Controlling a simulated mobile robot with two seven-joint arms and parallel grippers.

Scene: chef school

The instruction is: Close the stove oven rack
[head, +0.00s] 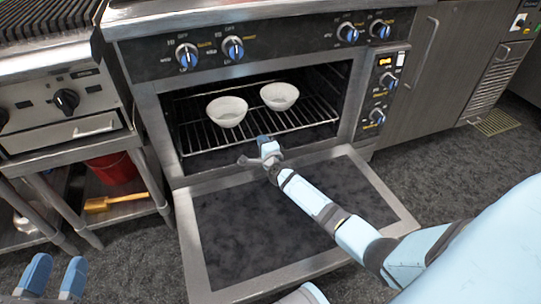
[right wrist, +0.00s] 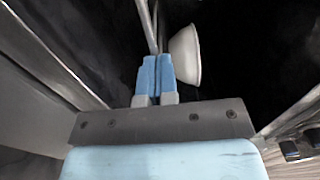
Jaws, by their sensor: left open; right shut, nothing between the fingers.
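The stove oven (head: 155,128) is open, with its door (head: 300,226) folded down flat in front. A wire oven rack (head: 302,113) sits at the opening, mostly inside the cavity; I cannot tell how far it sticks out. Two white bowls stand on it, a left one (head: 227,112) and a right one (head: 279,96). My right gripper (head: 265,142) is shut and empty at the rack's front edge, above the door. In the right wrist view its fingers (right wrist: 157,62) are together beside a rack bar and a bowl (right wrist: 186,55); contact is unclear. My left gripper (head: 58,274) is open, low at left.
Control knobs (head: 232,48) line the panel above the oven. A grill counter (head: 60,110) stands at the left, with a red bucket (head: 112,167) and a yellow tool (head: 122,201) on its lower shelf. Floor (head: 130,255) is clear left of the door.

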